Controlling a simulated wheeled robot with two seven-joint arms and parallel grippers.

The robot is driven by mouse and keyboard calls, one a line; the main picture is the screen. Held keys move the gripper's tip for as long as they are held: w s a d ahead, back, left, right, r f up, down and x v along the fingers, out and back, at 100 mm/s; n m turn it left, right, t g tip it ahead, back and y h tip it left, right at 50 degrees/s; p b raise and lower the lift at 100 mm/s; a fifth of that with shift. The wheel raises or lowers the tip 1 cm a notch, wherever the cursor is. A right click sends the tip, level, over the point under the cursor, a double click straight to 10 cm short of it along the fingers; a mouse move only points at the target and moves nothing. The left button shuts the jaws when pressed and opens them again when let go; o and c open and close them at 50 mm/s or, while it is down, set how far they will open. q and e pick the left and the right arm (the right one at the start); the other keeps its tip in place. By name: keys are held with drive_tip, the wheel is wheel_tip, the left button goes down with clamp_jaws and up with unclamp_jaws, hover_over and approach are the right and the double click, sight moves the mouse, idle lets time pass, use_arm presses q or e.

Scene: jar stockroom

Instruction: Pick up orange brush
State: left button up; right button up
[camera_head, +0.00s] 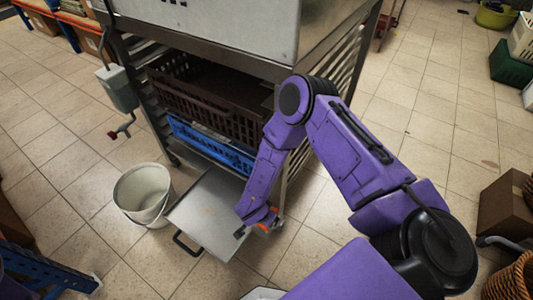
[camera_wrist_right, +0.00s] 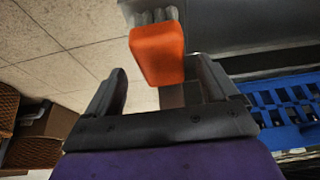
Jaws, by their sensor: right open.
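The orange brush (camera_wrist_right: 157,54) is in the right wrist view, a block-shaped orange body with pale bristles at its top end. It lies ahead of and between the two dark fingers of my right gripper (camera_wrist_right: 163,84). The fingers are spread, and I see a gap between each of them and the brush. In the head view my right gripper (camera_head: 258,229) is by the right edge of the metal tray. A little orange of the brush (camera_head: 264,227) shows there, mostly hidden by the gripper. My left gripper is out of view.
A metal rack holds a brown crate (camera_head: 205,100) and a blue crate (camera_head: 212,147). A grey tray (camera_head: 205,205) with a black handle juts out low. A white bucket (camera_head: 143,194) stands left of it. Tiled floor is open at the right, before a cardboard box (camera_head: 503,212).

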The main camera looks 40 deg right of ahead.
drive_tip(key=x, duration=0.3)
drive_tip(key=shift+w+f+b, duration=0.15)
drive_tip(key=shift+f+b, duration=0.1)
drive_tip(key=shift+b, duration=0.1)
clamp_jaws()
drive_tip(key=shift+r, duration=0.55)
wheel_tip(320, 180, up, 3)
drive_tip(key=shift+a+r+p, duration=0.1)
drive_tip(key=shift+a+p, duration=0.05)
drive_tip(key=shift+p, duration=0.7)
drive_tip(key=s+a+r+p, duration=0.3)
drive_tip(key=s+a+r, duration=0.6)
drive_tip(key=s, duration=0.1)
drive_tip(key=shift+a, duration=0.3)
drive_tip(key=shift+f, duration=0.1)
